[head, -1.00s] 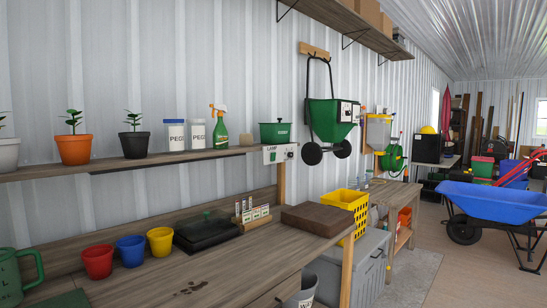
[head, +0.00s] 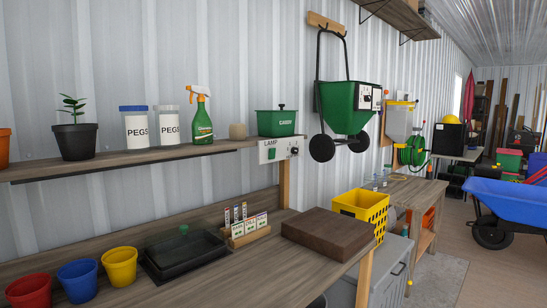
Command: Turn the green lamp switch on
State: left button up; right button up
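The lamp switch panel (head: 282,149) is a white box labelled LAMP, fixed at the right end of the wall shelf's front edge. A small green switch (head: 271,155) sits on its left part under the label, and a dark round knob (head: 294,152) is on its right part. I cannot tell the switch's position at this size. Neither of my grippers shows in the head view.
The shelf (head: 150,158) holds a potted plant, two PEGS jars, a green spray bottle (head: 201,115) and a green box (head: 276,122). The workbench (head: 220,273) below carries coloured pots, a dark tray and a brown block (head: 328,236). A blue wheelbarrow (head: 510,201) stands right, beyond open floor.

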aim_at(272, 152)
jog(key=i+l, duration=0.3)
jog(key=l, duration=0.2)
jog(key=i+l, duration=0.3)
jog(key=l, duration=0.2)
jog(key=i+l+z, duration=0.1)
jog(key=i+l, duration=0.2)
jog(key=l, duration=0.2)
jog(key=i+l, duration=0.3)
jog(key=l, duration=0.2)
jog(key=i+l, duration=0.3)
jog(key=l, duration=0.15)
